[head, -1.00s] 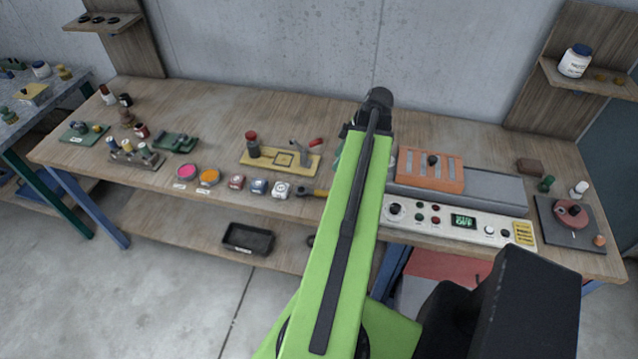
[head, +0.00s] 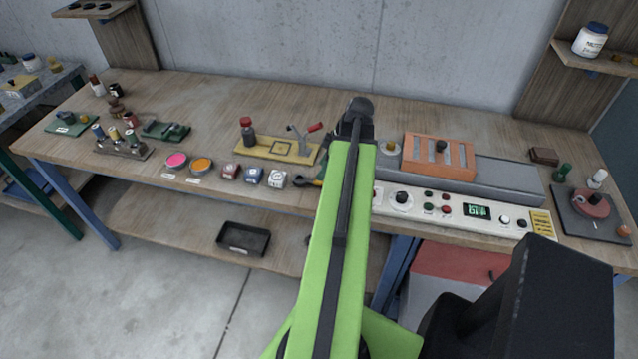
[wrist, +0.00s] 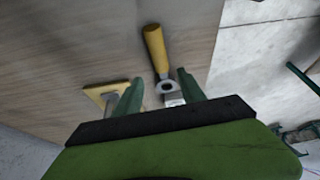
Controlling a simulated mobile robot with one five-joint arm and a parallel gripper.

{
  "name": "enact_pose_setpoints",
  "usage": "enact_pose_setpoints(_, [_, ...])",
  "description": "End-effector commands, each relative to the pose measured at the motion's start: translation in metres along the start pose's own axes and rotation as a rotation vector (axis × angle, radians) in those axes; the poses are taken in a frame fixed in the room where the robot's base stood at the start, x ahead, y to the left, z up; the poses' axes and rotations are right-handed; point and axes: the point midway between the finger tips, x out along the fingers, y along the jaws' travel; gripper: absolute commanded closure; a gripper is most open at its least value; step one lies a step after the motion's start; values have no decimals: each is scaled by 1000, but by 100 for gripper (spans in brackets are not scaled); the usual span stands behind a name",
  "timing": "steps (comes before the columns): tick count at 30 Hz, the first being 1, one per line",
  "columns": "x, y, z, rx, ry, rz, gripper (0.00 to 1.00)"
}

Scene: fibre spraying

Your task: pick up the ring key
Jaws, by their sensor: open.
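A tool with a yellow handle and a grey ring end, which looks like the ring key (wrist: 156,50), lies on the wooden bench in the wrist view. In the head view the ring key (head: 309,183) is partly hidden behind my arm at the bench's front edge. My gripper (wrist: 160,77) is open, with its two green fingers pointing toward the tool. The ring end appears between the fingertips, and the handle extends beyond them. I cannot tell the height gap. In the head view my gripper's fingers are hidden behind my green arm.
A yellow board (head: 262,150) with a red-handled clamp lies behind. A control panel (head: 460,208) and an orange slotted block (head: 438,155) are to the right. A black tray (head: 243,239) sits on the lower shelf.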

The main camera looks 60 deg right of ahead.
Motion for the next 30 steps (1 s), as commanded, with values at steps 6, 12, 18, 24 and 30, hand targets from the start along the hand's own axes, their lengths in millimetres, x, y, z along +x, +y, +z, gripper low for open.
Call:
enact_pose_setpoints(6, [38,-3,5,-1,0,0,53])
enact_pose_setpoints(12, [52,-2,2,-1,0,0,53])
enact_pose_setpoints(18, [50,-2,1,-1,0,0,59])
enact_pose_setpoints(24, [50,-3,1,-1,0,0,85])
enact_pose_setpoints(30, [50,-3,1,-1,0,0,100])
